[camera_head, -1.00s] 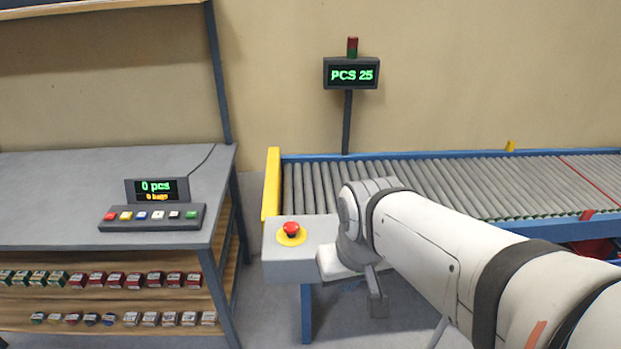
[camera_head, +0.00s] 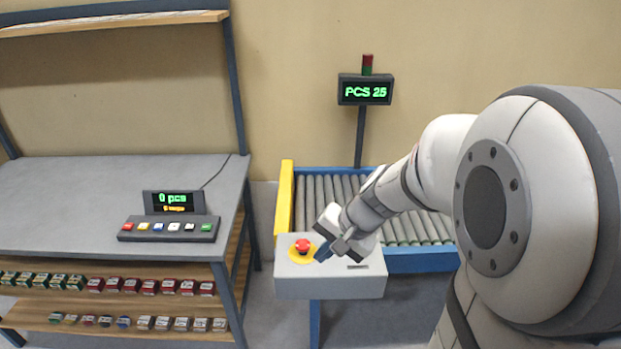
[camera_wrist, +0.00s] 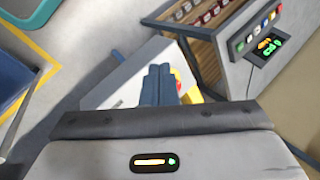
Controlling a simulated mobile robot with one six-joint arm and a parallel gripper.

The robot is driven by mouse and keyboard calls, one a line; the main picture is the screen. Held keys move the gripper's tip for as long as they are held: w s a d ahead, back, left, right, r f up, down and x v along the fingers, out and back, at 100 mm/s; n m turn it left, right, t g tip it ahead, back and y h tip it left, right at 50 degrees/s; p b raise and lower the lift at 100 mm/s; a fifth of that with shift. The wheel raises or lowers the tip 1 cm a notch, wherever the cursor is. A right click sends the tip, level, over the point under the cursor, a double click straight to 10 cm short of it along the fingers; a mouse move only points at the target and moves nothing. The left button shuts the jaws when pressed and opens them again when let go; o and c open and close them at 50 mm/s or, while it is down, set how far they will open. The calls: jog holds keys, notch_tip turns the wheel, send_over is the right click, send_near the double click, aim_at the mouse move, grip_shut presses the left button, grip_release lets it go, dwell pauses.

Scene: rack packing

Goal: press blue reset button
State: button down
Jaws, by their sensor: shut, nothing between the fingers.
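A dark button panel (camera_head: 168,238) lies on the grey table at left, with a row of coloured buttons. The blue button (camera_head: 158,227) is third from the left, between a yellow and a white one.
The control box (camera_head: 330,285) carries a red button (camera_head: 303,246) on a yellow ring, close to my fingers. A small display (camera_head: 174,202) stands behind the panel. A roller conveyor with a yellow end rail (camera_head: 285,200) and a PCS 25 sign (camera_head: 365,90) are behind.

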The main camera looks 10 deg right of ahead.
jog(key=w+d+f+m+t+p, duration=0.2)
jog(key=w+d+f+m, duration=0.1)
jog(key=w+d+m, duration=0.3)
jog(key=w+d+f+m+t+p, duration=0.3)
jog(key=w+d+m, duration=0.4)
jog(key=w+d, duration=0.1)
jog(key=shift+m+p, duration=0.3)
jog(key=shift+p, duration=0.05)
notch_tip(320, 180, down, 7)
jog(key=b, duration=0.4)
jog(key=shift+w+f, duration=0.1)
jog(key=shift+f+b, duration=0.75)
jog(key=shift+b, duration=0.35)
jog(key=shift+f+b, duration=0.8)
jog(key=shift+b, duration=0.6)
dwell(0.7)
jog(key=shift+r, duration=0.1)
jog(key=shift+r+p, duration=0.4)
jog(key=shift+r, duration=0.35)
